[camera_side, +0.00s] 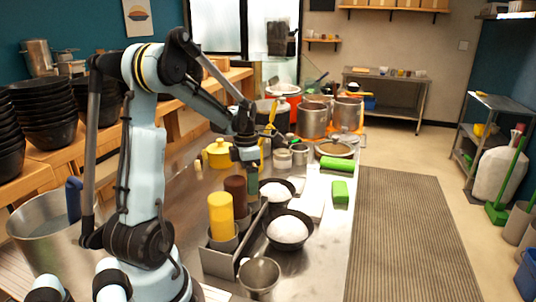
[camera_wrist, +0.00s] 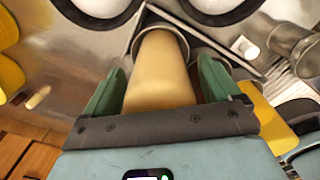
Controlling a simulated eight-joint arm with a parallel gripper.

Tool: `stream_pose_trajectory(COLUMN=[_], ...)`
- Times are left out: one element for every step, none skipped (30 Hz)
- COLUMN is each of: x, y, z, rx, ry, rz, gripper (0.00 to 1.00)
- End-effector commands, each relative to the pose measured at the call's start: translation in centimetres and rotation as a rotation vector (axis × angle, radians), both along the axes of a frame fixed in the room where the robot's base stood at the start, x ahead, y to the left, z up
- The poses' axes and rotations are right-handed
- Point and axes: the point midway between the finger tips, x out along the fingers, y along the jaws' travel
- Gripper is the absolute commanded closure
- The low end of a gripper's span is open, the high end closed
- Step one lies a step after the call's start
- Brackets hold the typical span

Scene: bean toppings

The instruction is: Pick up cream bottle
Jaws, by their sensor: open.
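The cream bottle (camera_wrist: 160,72) stands in a round metal cup of the holder in the wrist view. My gripper (camera_wrist: 159,78) is open, with one green finger on each side of the bottle. A narrow gap shows at the fingers, so they do not look closed on it. In the side view my gripper (camera_side: 251,178) points down behind the brown bottle (camera_side: 235,191), at the far end of the bottle row. The cream bottle is largely hidden there.
The yellow bottle (camera_side: 220,211) stands nearest in the metal holder (camera_side: 222,262). Two black bowls with white contents, one a near bowl (camera_side: 289,243), sit right of the row. A yellow pot (camera_side: 217,155) is behind. Green packs (camera_side: 340,194) lie near the counter's right edge.

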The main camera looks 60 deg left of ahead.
Motion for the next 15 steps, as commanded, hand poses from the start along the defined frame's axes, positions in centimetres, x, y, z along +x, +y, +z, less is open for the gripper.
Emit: stream_pose_trajectory(x=[0.0, -0.01, -0.01, -0.01, -0.01, -0.01, -0.02, -0.02, -0.02, -0.02, -0.02, -0.02, -0.02, -0.02, -0.02], y=[0.02, 0.02, 0.01, 0.01, 0.01, 0.01, 0.01, 0.01, 0.0, 0.01, 0.01, 0.01, 0.0, 0.0, 0.0], z=[-0.24, -0.32, -0.37, -0.38, -0.38, -0.36, -0.36, -0.36, -0.35, -0.35, -0.34, -0.34, -0.34, -0.33, -0.33], rx=[0.0, 0.0, 0.0, 0.0, 0.0, 0.0, 0.0, 0.0, 0.0, 0.0, 0.0, 0.0, 0.0, 0.0, 0.0], ry=[-0.001, -0.001, -0.001, -0.001, -0.001, -0.001, -0.001, -0.001, -0.001, -0.001, -0.001, -0.001, -0.001, -0.001, -0.001], rz=[0.0, 0.0, 0.0, 0.0, 0.0, 0.0, 0.0, 0.0, 0.0, 0.0, 0.0, 0.0, 0.0, 0.0, 0.0], gripper=[0.1, 0.1, 0.1, 0.1, 0.1, 0.1, 0.1, 0.1, 0.13, 0.17, 0.22, 0.28, 0.33, 0.37, 0.44])
